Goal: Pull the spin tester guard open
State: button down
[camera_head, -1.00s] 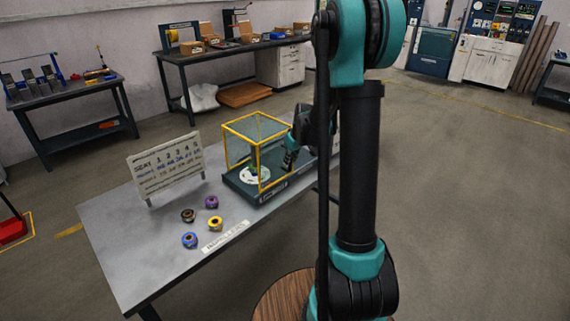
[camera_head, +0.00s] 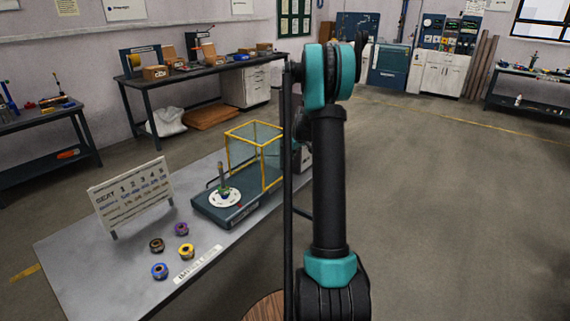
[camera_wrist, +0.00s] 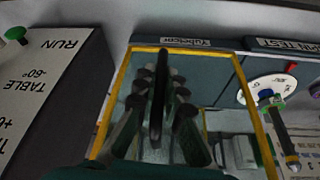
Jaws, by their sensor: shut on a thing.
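The spin tester guard, a clear box with a yellow frame (camera_head: 277,166), stands over the back right part of the dark tester base (camera_head: 207,213). The white round plate (camera_head: 225,199) with an upright tube on it is uncovered in front of the guard. In the wrist view the yellow frame (camera_wrist: 116,95) surrounds my gripper (camera_wrist: 158,85), and its fingers sit on both sides of a dark upright bar (camera_wrist: 159,110), shut on it as the guard's handle. The plate (camera_wrist: 268,88) shows at right, outside the frame. In the head view my arm hides the gripper.
A numbered seat sign (camera_head: 133,192) stands at the table's left, with several coloured rings (camera_head: 185,251) in front. A control box with RUN and TABLE lettering (camera_wrist: 45,80) is close beside the gripper. The table's front left (camera_head: 105,275) is clear.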

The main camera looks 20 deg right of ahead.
jog(key=c, duration=1.6)
grip_release()
jog(key=v, duration=1.2)
jog(key=s+a+f+m+h, duration=0.1)
jog(key=s+a, duration=0.5)
jog(key=s, duration=0.3)
jog(key=s+a+f+m, duration=0.1)
jog(key=s+a+f, duration=0.1)
jog(key=s+a, duration=0.6)
jog(key=s+a+f+m, duration=0.1)
jog(key=s+f, duration=0.3)
jog(key=s, duration=0.7)
jog(key=s+a+f+m+h, duration=0.1)
jog(key=s+f, duration=0.3)
jog(key=s, duration=0.7)
jog(key=shift+s+a+m, duration=0.15)
jog(key=shift+a+m, duration=0.15)
jog(key=shift+m, duration=0.2)
